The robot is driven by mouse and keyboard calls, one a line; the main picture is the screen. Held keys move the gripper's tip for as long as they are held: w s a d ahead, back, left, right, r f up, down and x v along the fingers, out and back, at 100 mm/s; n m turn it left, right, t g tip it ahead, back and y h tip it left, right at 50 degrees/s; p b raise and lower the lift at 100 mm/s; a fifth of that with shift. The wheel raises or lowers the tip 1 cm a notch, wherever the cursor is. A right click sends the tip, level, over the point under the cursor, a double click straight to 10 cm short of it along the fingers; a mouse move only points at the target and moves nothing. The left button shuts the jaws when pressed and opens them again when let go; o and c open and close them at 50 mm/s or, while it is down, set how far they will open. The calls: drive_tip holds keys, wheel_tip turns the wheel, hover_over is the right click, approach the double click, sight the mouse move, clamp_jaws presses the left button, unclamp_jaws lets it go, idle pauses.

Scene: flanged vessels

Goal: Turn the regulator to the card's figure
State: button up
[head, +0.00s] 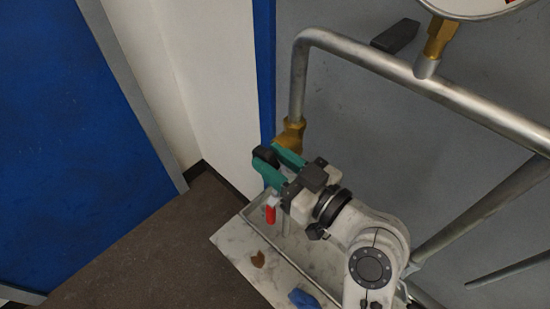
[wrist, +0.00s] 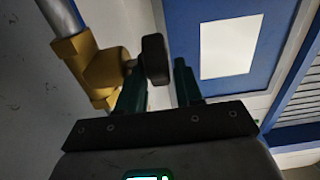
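The regulator is a brass body (head: 290,135) at the lower end of a grey pipe, with a black knob (head: 265,154). In the wrist view the brass body (wrist: 97,68) is at left and the knob (wrist: 155,58) is at the tip of the left finger. My gripper (head: 277,164) has two green fingers, spread apart at the knob. In the wrist view my gripper (wrist: 161,80) shows a gap between its fingers; I cannot tell whether either touches the knob. A round gauge (head: 478,6) is cut off at the top. No card figure is readable.
A pale marbled tray (head: 235,245) lies below my arm, with a red-handled item (head: 270,213), a brown scrap (head: 258,259) and a blue cloth (head: 303,299). Metal pipes (head: 440,90) run at right. A blank-looking white sheet (wrist: 231,46) hangs on a blue panel.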

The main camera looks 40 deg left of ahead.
drive_tip(key=shift+c, duration=0.2)
clamp_jaws()
drive_tip(key=shift+f+b, duration=0.25)
drive_tip(key=shift+b, duration=0.45)
drive_tip(key=y+b, duration=0.1)
drive_tip(key=b, duration=0.2)
drive_tip(key=shift+f+b, duration=0.2)
drive_tip(key=shift+b, duration=0.1)
drive_tip(key=y+b, duration=0.1)
drive_tip(key=b, duration=0.3)
drive_tip(key=y+b, duration=0.1)
drive_tip(key=b, duration=0.3)
drive_tip(key=shift+d+f+t, duration=0.15)
drive_tip(key=shift+f+t, duration=0.05)
drive_tip(key=shift+t, duration=0.1)
drive_tip(key=shift+r+y+b, duration=0.15)
drive_tip(key=shift+y+b, duration=0.15)
drive_tip(key=shift+b, duration=0.7)
drive_tip(key=shift+r, duration=0.1)
drive_tip(key=shift+o, duration=0.2)
unclamp_jaws()
